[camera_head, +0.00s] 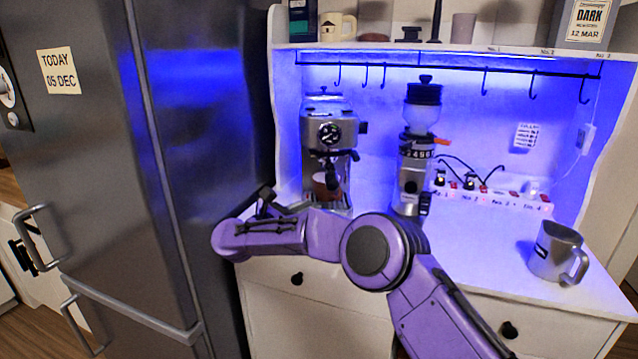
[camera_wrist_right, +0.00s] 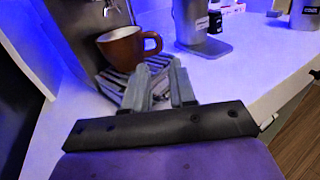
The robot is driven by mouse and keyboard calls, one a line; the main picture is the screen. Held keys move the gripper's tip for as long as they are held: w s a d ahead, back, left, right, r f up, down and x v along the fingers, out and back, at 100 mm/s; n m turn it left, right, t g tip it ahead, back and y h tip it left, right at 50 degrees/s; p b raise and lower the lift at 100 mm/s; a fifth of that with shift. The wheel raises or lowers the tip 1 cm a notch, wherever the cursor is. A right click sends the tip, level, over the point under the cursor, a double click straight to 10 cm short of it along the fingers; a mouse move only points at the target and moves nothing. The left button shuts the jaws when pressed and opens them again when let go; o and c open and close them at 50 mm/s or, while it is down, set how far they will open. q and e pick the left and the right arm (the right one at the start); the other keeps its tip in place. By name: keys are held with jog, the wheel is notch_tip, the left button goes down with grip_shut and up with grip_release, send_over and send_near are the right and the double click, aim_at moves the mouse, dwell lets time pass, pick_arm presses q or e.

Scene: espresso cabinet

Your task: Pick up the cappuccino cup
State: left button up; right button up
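The cappuccino cup (camera_head: 321,185) is reddish brown and stands upright on the drip tray (camera_head: 338,205) of the espresso machine (camera_head: 328,130), under its spout. In the right wrist view the cup (camera_wrist_right: 120,46) shows beyond my fingers, with its handle (camera_wrist_right: 152,43) pointing right. My right gripper (camera_head: 275,200) is at the front left of the machine in the head view. In the right wrist view my right gripper (camera_wrist_right: 159,68) is open and empty, its fingertips just short of the cup and below the handle. My left gripper is not in view.
A grinder (camera_head: 412,150) stands right of the machine. A metal pitcher (camera_head: 556,252) stands at the counter's right end. A power strip (camera_head: 490,197) lies along the back. A fridge (camera_head: 150,150) bounds the left. The counter between grinder and pitcher is clear.

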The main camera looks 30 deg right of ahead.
aim_at(339, 195)
jog(key=shift+w+d+r+p, duration=0.15)
jog(key=shift+w+d+p, duration=0.35)
jog(key=shift+w+d, duration=0.35)
jog(key=d, duration=0.3)
jog(key=d+p, duration=0.1)
jog(key=shift+s+d+r, duration=0.15)
jog(key=shift+s+r, duration=0.1)
jog(key=shift+s, duration=0.1)
jog(key=x, duration=0.1)
jog(key=p+x, duration=0.2)
jog(key=x, duration=0.1)
jog(key=shift+w+f, duration=0.35)
jog(key=shift+w, duration=0.05)
jog(key=shift+s+d, duration=0.1)
jog(key=shift+d, duration=0.2)
jog(key=shift+a, duration=0.15)
grip_shut()
